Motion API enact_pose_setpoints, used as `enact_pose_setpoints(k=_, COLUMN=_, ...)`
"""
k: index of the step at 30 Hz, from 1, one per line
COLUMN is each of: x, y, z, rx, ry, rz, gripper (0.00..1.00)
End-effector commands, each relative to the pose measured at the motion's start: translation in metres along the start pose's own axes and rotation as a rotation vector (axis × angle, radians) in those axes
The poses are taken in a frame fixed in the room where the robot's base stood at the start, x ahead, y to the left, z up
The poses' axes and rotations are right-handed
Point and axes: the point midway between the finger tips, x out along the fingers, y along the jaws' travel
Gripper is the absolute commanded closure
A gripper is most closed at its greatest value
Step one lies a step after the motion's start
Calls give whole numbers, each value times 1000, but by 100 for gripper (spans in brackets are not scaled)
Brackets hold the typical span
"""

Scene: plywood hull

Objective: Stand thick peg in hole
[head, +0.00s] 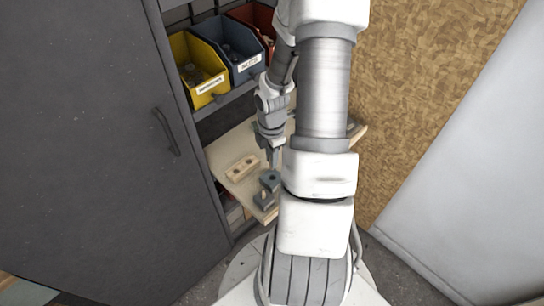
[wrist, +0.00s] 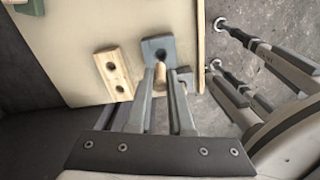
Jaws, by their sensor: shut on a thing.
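A pale wooden peg (wrist: 160,76) is between the fingertips of my gripper (wrist: 162,80), which is shut on it. The peg's rounded end shows just below a blue-grey block (wrist: 150,44) with one dark round hole in the wrist view. The peg appears beside that hole, not in it; its height above the block I cannot tell. In the head view my gripper (head: 272,158) hangs just above the blue-grey block (head: 270,177), and the peg cannot be made out. A wooden block with two holes (wrist: 118,76) lies to the left; it also shows in the head view (head: 243,168).
A smaller dark grey block (head: 263,198) sits close to the blue-grey one, near the front edge of the pale wooden shelf (head: 228,150). Yellow (head: 196,68), blue (head: 230,50) and red bins stand above. A dark cabinet door (head: 90,150) is at the left.

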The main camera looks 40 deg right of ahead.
Motion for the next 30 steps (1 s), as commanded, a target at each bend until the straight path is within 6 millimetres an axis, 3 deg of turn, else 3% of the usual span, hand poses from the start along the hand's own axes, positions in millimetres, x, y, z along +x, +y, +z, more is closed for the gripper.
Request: enact_pose_setpoints(k=30, x=53, y=0, z=0, rx=0, ry=0, rz=0, gripper=100)
